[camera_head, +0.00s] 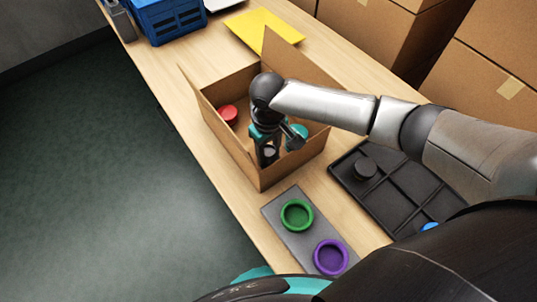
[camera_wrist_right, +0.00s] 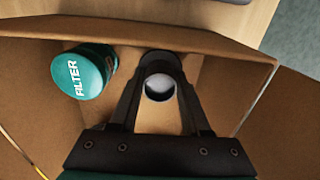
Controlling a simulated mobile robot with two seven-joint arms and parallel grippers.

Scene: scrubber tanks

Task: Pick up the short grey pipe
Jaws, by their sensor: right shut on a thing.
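The short grey pipe (camera_wrist_right: 159,86) is between the two fingertips of my right gripper (camera_wrist_right: 160,75) in the right wrist view, with its round end facing the camera. In the head view the right gripper (camera_head: 268,158) points down inside the open cardboard box (camera_head: 262,176), and the pipe (camera_head: 269,152) shows as a small pale patch between its fingers. The gripper is shut on the pipe. I cannot tell whether the pipe touches the box floor. My left gripper is not in view.
A teal filter canister (camera_wrist_right: 83,70) is in the box beside the gripper. A red round part (camera_head: 229,114) is in the box too. A grey plate with a green ring (camera_head: 297,215) and a purple ring (camera_head: 330,257) lies before it. A black divided tray (camera_head: 390,205) is at right.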

